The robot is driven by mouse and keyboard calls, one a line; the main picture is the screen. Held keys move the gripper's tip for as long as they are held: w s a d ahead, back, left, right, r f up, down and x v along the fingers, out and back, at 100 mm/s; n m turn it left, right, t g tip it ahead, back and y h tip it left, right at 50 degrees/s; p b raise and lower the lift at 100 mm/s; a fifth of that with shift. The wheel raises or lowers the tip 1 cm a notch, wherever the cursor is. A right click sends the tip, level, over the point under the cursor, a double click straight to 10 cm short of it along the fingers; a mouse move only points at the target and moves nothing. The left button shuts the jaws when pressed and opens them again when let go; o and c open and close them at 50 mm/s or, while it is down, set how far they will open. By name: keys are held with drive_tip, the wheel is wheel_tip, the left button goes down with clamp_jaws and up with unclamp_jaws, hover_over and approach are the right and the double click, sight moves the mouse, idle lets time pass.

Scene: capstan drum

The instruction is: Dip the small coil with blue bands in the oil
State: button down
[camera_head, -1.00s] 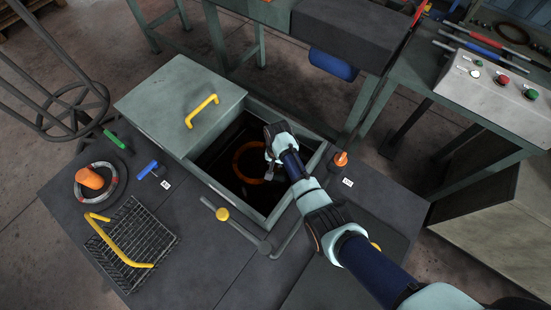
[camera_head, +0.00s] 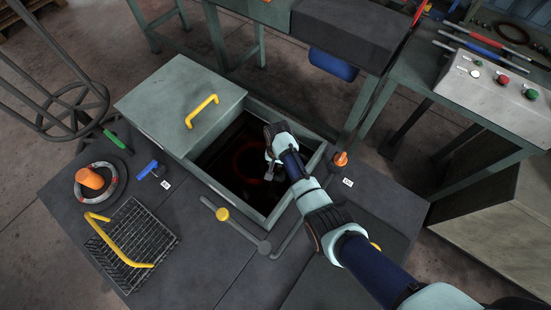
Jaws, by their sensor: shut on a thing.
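My gripper (camera_head: 270,168) reaches down into the open oil tank (camera_head: 196,176) and is shut on a coil (camera_head: 236,160). The coil shows as a dim dark red ring below the gripper, looking sunk under the dark oil. Its bands cannot be made out, and part of it is hidden by the gripper. The fingertips are small and partly hidden.
The tank's sliding lid (camera_head: 165,105) with a yellow handle covers the left part. A wire basket (camera_head: 135,245), a banded ring around an orange post (camera_head: 90,178) and a blue-handled tool (camera_head: 148,169) lie left. An orange knob (camera_head: 341,159) stands right of the tank.

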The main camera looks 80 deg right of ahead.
drive_tip(key=shift+r, duration=0.1)
idle(0.5)
wheel_tip(320, 180, up, 18)
drive_tip(key=p, duration=1.8)
